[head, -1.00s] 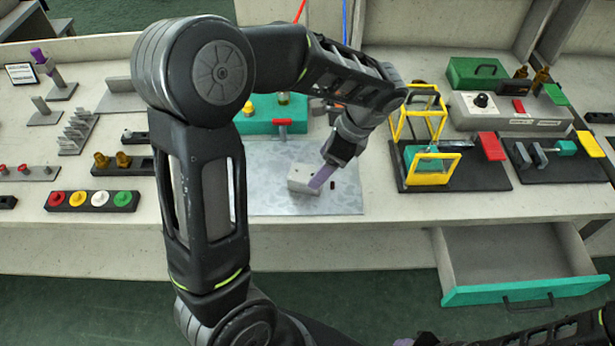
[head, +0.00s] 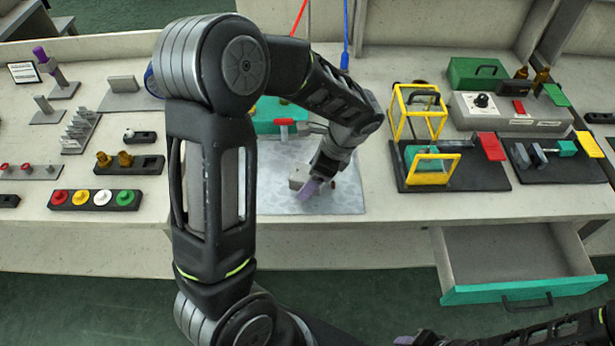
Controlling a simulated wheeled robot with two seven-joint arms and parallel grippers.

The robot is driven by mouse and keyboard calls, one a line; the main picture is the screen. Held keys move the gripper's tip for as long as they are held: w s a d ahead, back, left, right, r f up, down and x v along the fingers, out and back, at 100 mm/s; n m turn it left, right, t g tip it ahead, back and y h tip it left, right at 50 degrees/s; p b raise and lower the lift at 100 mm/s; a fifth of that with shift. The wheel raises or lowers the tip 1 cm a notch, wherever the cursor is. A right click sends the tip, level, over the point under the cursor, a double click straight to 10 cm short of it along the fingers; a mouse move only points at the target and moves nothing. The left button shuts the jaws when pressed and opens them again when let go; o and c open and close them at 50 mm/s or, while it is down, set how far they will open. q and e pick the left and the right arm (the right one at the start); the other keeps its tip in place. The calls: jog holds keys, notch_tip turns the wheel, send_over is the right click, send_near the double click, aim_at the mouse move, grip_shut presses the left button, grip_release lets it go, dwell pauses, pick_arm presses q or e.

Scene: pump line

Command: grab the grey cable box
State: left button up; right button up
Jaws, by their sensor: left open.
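The grey cable box (head: 298,176) is a small light grey block on the shiny silver mat (head: 275,203) at the middle of the bench. My left gripper (head: 318,189) points down at the box's right side, with its purple fingertips low over the mat. It is open, with a gap between the fingers. The gripper and forearm hide much of the box, so I cannot tell whether a finger touches it.
A teal fixture with a red handle (head: 283,124) stands behind the mat. A yellow frame (head: 417,115) on a dark base stands to the right. An open drawer (head: 520,290) juts out at the lower right. Coloured buttons (head: 95,198) line the left front.

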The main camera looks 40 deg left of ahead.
dwell(0.5)
pick_arm(q)
jog(key=c, duration=1.5)
jog(key=shift+r, duration=0.1)
notch_tip(320, 180, up, 10)
jog(key=shift+f, duration=0.1)
